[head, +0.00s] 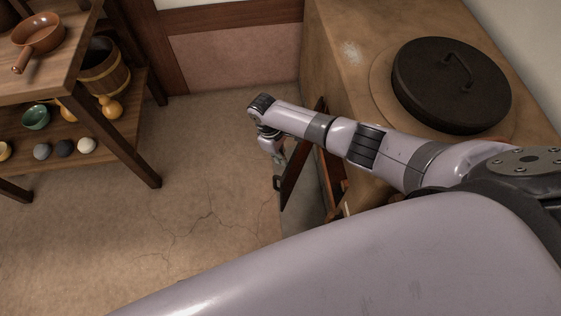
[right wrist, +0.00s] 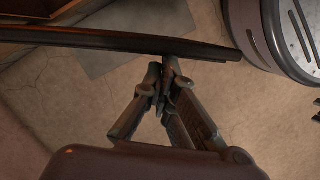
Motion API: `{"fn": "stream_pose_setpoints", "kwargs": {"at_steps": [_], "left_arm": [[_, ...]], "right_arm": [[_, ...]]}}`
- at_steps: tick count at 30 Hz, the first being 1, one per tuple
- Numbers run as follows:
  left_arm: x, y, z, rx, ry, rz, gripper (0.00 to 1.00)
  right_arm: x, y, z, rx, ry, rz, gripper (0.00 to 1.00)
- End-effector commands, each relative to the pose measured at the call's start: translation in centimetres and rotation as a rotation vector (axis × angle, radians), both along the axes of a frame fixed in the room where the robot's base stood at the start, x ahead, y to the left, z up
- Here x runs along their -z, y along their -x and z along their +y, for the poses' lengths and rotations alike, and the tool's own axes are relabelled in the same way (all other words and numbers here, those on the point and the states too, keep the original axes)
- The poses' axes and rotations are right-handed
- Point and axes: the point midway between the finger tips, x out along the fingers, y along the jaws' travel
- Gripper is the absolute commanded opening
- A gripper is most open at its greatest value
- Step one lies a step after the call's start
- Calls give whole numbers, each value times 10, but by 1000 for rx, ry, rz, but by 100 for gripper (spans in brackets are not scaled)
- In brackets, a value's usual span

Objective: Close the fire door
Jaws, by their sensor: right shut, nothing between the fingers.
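The fire door (head: 297,172) is a dark reddish-brown panel that stands open, swung out from the front of the clay stove (head: 328,40). A small dark handle (head: 277,183) shows at its outer edge. My right arm reaches across above the door, and my right gripper (head: 279,156) hangs by its far upper part, partly hidden by my arm. In the right wrist view the right gripper (right wrist: 164,78) is shut and empty, its tips at or very near the door's long dark edge (right wrist: 105,39). I cannot tell whether they touch. My left gripper is out of view.
A round black lid (head: 450,85) lies on the stove top. At left a wooden shelf (head: 75,75) holds a pan (head: 40,40), a bucket (head: 103,68) and small items. A grey slab (head: 303,208) lies under the door. The cracked floor between shelf and door is clear.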

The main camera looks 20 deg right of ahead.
Motion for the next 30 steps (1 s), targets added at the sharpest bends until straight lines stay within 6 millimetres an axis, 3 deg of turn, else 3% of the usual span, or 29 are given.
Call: {"fn": "stream_pose_setpoints", "kwargs": {"at_steps": [19,23,30], "left_arm": [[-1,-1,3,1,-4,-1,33],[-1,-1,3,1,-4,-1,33],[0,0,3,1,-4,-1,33]], "right_arm": [[-6,-4,0,1,-2,-3,0],[-24,-8,3,0,-3,-4,0],[-74,-19,10,1,-2,-5,0]]}}
